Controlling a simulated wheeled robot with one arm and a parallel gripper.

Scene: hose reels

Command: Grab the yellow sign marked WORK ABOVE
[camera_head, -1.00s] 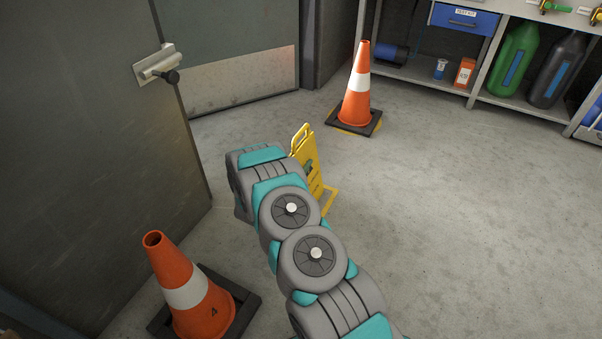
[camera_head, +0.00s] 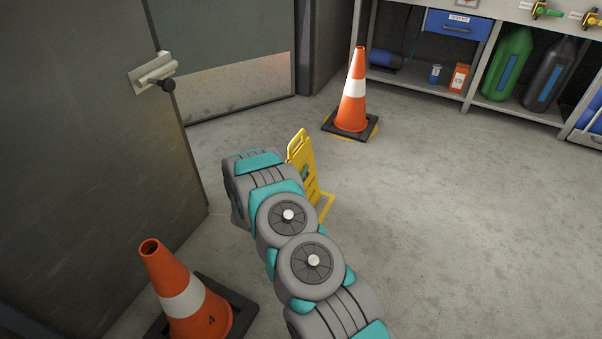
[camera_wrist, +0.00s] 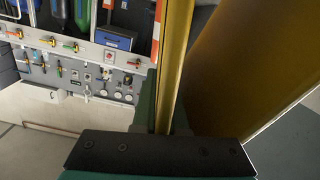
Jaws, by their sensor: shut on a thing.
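The yellow sign (camera_head: 304,165) stands on the floor at the middle of the head view, just right of the end of my arm. Its lettering is too small to read there, and my arm hides part of it. In the wrist view a narrow yellow upright part of the sign (camera_wrist: 175,60) rises from between the fingers. My gripper (camera_wrist: 165,118) is shut on this part. A broad brownish-yellow panel (camera_wrist: 245,60) fills the right of the wrist view, likely the sign's other face. In the head view my arm hides the gripper.
An orange cone (camera_head: 354,90) stands behind the sign, another cone (camera_head: 188,300) at the lower left. A grey door (camera_head: 90,150) with a handle is at the left. A shelf (camera_head: 420,82) with bottles and a blue box is at the back right. The right floor is clear.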

